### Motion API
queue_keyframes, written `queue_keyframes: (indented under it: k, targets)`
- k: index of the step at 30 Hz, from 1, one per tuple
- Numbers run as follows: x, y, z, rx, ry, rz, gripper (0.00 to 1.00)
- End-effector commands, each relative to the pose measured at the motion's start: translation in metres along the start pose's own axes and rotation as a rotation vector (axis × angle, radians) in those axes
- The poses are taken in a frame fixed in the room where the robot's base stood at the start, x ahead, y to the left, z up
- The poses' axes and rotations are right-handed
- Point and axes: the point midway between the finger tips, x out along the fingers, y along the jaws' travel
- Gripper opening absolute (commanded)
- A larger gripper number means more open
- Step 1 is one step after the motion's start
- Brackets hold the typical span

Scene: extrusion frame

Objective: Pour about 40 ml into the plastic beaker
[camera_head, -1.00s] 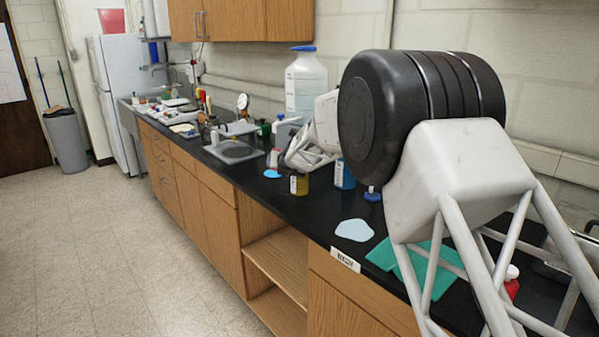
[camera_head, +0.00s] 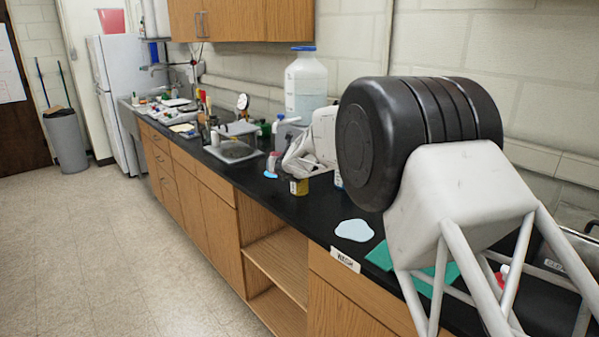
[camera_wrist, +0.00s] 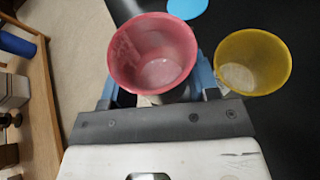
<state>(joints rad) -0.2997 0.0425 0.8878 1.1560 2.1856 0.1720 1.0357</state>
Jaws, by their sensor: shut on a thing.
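A pink-red, translucent cup (camera_wrist: 152,52) stands between the blue fingers of my gripper (camera_wrist: 158,86) in the wrist view, and the gripper is shut on it. Its mouth faces the camera; I cannot tell how much liquid it holds. A yellow cup (camera_wrist: 252,62) is just right of it, apart from the fingers, with a pale bottom or contents. In the head view the yellow cup (camera_head: 299,187) stands on the black counter beside my gripper, with a label on its side. A small pink-red thing (camera_head: 272,161) shows left of it. I cannot tell which is the plastic beaker.
A light blue disc (camera_head: 270,175) lies near the gripper, and a pale blue patch (camera_head: 354,230) lies nearer on the counter (camera_head: 318,215). A large blue-capped jug (camera_head: 305,85) stands behind. A sink or tray (camera_head: 234,150) is to the left. A green mat (camera_head: 380,256) is partly hidden.

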Motion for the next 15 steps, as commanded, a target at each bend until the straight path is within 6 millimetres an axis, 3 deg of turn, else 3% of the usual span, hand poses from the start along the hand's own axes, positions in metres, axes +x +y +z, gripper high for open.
queue_keyframes:
  k: [15]
  targets:
    - [0.01, -0.003, -0.024, -0.067, -0.012, -0.029, 0.28]
